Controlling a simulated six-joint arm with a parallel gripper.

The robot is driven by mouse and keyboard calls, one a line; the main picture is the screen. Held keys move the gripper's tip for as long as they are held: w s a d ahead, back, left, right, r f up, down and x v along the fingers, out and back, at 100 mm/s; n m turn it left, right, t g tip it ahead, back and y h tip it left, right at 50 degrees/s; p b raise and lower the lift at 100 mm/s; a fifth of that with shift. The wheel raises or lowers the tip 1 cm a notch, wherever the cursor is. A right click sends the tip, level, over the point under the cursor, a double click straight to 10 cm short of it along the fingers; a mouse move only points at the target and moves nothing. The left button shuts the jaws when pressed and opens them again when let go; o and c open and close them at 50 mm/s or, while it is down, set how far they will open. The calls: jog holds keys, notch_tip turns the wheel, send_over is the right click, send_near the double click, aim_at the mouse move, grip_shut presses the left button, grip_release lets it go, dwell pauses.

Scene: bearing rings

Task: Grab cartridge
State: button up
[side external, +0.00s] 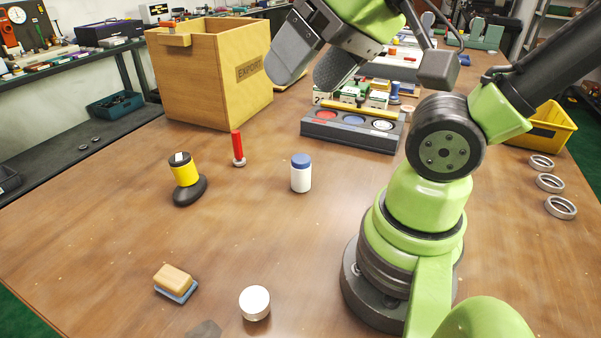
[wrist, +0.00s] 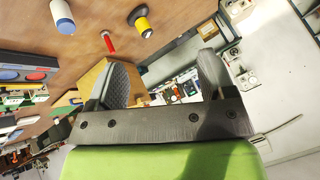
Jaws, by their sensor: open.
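No part is labelled as the cartridge, and I cannot tell for certain which it is. Upright on the table stand a white cylinder with a blue cap (side external: 301,174), a slim red cylinder on a pale base (side external: 238,150), and a yellow cylinder with a black top (side external: 184,172) on a black foot. The wrist view also shows the white cylinder (wrist: 63,18), the red one (wrist: 108,42) and the yellow one (wrist: 141,24) near its top edge. My gripper (side external: 303,80) is open and empty, high above the table behind these parts; its fingers also show in the wrist view (wrist: 166,75).
A wooden EXPORT crate (side external: 215,100) stands at the back left, close to my gripper. A dark tray with coloured discs (side external: 348,133) is at the back. A sponge-like block (side external: 174,277) and a white-topped round (side external: 255,303) lie in front. Metal rings (side external: 550,183) lie right.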

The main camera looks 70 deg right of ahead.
jog(key=w+d+f+m+g+h, duration=0.1)
jog(key=w+d+f+h, duration=0.1)
jog(key=w+d+f, duration=0.25)
jog(key=m+g+h, duration=0.2)
jog(key=g+h, duration=0.1)
send_near(301, 159)
jog(key=x, duration=0.5)
jog(key=shift+s+d+r, duration=0.1)
jog(key=shift+s+d, duration=0.15)
jog(key=shift+d, duration=0.05)
jog(key=shift+a+x, duration=0.1)
jog(key=shift+x, duration=1.35)
jog(key=shift+a+x, duration=0.15)
jog(key=shift+x, duration=1.25)
jog(key=shift+w, duration=0.2)
jog(key=c, duration=1)
